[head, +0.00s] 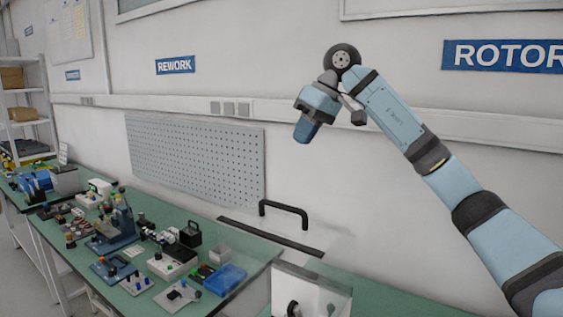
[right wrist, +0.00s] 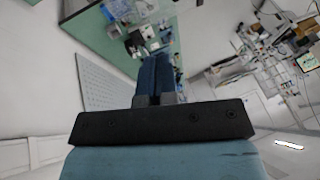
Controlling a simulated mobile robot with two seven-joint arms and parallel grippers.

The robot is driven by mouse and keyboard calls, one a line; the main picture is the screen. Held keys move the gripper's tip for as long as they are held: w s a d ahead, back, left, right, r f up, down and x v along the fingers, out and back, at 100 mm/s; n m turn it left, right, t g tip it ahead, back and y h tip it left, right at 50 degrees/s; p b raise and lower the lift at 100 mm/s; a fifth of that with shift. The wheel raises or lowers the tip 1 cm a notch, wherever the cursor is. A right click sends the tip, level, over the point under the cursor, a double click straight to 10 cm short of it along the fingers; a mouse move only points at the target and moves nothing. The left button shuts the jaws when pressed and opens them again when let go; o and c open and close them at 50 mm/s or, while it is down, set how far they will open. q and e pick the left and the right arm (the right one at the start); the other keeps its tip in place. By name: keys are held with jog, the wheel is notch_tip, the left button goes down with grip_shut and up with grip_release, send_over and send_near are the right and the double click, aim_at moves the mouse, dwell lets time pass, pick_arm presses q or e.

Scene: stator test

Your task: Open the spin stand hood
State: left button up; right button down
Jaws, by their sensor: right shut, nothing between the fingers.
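The spin stand hood shows as a clear, see-through panel at the bottom centre of the head view, with a dark edge strip (head: 270,236) and a black bar handle (head: 284,210). How far the hood is tilted is hard to tell because it is transparent. A pale housing (head: 297,292) shows below it, cut off by the frame. My right gripper (head: 304,136) is above the handle, well apart from it, with its blue fingers pointing down. In the right wrist view the fingers (right wrist: 155,70) are together and empty. My left gripper is out of view.
The green bench (head: 245,293) carries a blue tray (head: 225,280), a blue press (head: 115,230) and several small fixtures to the left. A grey pegboard (head: 195,155) is on the wall behind. The air between my right gripper and the handle is clear.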

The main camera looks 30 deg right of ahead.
jog(key=p, duration=0.2)
send_near(264, 200)
jog(key=w+f, duration=0.1)
jog(key=w+d+f, duration=0.1)
jog(key=w+f, duration=0.1)
jog(key=shift+d+f, duration=0.1)
jog(key=shift+f, duration=0.2)
jog(key=shift+s+a+f+p, duration=0.15)
jog(key=shift+a+f+p, duration=0.25)
jog(key=shift+a+f, duration=0.7)
jog(key=shift+a, duration=0.25)
jog(key=shift+a, duration=0.1)
